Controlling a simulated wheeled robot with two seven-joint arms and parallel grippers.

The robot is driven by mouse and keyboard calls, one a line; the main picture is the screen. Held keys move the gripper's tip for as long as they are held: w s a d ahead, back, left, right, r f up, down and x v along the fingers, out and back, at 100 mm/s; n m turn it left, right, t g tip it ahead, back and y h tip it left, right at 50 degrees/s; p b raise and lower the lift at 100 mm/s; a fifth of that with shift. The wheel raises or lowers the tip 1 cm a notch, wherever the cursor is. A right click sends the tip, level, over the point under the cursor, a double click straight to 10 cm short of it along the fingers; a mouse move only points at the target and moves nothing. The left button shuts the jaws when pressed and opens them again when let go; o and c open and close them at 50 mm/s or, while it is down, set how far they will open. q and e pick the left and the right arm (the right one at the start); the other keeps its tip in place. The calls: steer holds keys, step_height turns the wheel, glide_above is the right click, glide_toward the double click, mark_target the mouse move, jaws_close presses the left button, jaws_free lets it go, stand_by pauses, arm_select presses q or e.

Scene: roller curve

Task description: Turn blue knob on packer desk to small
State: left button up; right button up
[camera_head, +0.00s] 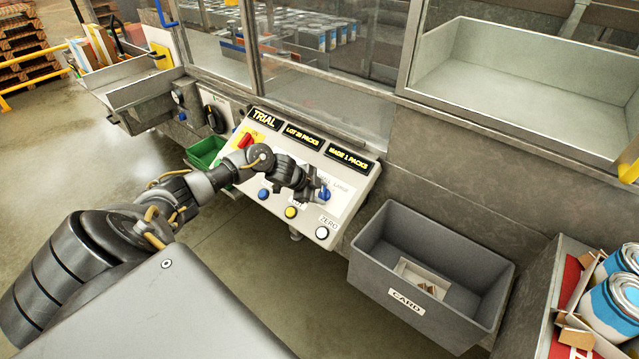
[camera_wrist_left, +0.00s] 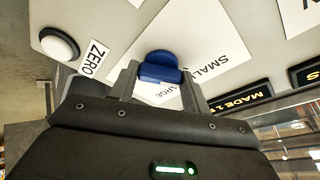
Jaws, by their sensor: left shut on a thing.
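The packer desk (camera_head: 300,215) is a light sloped panel with a white label card. The blue knob (camera_head: 325,195) is near its right side, mostly covered by my left gripper (camera_head: 314,188) in the head view. In the left wrist view the blue knob (camera_wrist_left: 160,68) sits between the two fingers of my left gripper (camera_wrist_left: 160,82), which is shut on it. The word SMALL (camera_wrist_left: 204,62) is to the right of the knob, and LARGE is partly hidden below it. I cannot tell which word the knob points at. My right gripper is not in view.
A blue button (camera_head: 263,194), a yellow button (camera_head: 291,212) and a white ZERO button (camera_head: 322,232) line the panel's front edge. A red switch (camera_head: 246,140) is at its left. A grey CARD bin (camera_head: 385,280) stands right of the desk. Several cans (camera_head: 612,300) are at far right.

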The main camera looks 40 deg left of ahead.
arm_select(q)
steer(key=shift+o, duration=0.2)
stand_by(0.3)
steer(key=o, duration=1)
steer(key=shift+c, duration=0.2)
steer(key=b+v, duration=0.1)
steer(key=v, duration=1)
steer(key=shift+b, duration=0.3)
steer(key=shift+f, duration=0.15)
